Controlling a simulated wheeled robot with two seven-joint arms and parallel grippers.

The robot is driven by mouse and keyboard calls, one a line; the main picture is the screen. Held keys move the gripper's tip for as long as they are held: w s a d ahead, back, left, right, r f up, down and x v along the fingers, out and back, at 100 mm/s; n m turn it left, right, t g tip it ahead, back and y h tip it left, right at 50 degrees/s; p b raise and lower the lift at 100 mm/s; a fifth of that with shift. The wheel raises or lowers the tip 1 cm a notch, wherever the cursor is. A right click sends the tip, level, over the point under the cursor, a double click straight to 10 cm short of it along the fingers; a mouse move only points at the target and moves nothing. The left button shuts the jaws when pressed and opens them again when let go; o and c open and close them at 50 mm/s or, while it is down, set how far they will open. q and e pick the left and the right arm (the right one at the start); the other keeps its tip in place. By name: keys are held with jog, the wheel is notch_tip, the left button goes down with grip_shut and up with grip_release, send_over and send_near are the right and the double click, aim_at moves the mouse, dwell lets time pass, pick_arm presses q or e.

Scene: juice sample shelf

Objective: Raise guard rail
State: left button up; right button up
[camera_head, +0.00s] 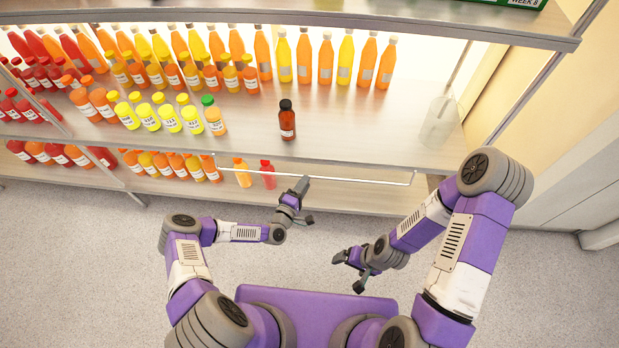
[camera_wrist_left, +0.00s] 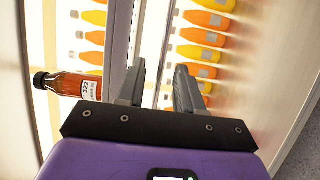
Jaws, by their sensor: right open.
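The guard rail (camera_head: 360,182) is a thin pale bar with short bent ends, running along the front of the middle shelf, just below its front edge. My left gripper (camera_head: 306,202) is at the middle of the rail, its fingers spread apart. The upper finger's tip overlaps the rail in the head view; I cannot tell whether it touches. The left wrist view shows the two fingers (camera_wrist_left: 162,85) apart, with no object clearly held; I cannot make out the rail surely there. My right gripper (camera_head: 349,272) is open and empty, low over the floor, away from the rail.
A brown bottle (camera_head: 287,120) stands alone on the middle shelf (camera_head: 350,125), behind the rail; it also shows in the left wrist view (camera_wrist_left: 75,86). A clear container (camera_head: 438,120) stands at the right. Several juice bottles fill the left and back. A red-capped bottle (camera_head: 267,174) stands on the lower shelf.

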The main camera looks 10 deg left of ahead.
pick_arm(q)
jog(key=shift+b+x, duration=0.4)
jog(key=shift+x, duration=1.75)
jog(key=shift+f, duration=0.1)
grip_shut()
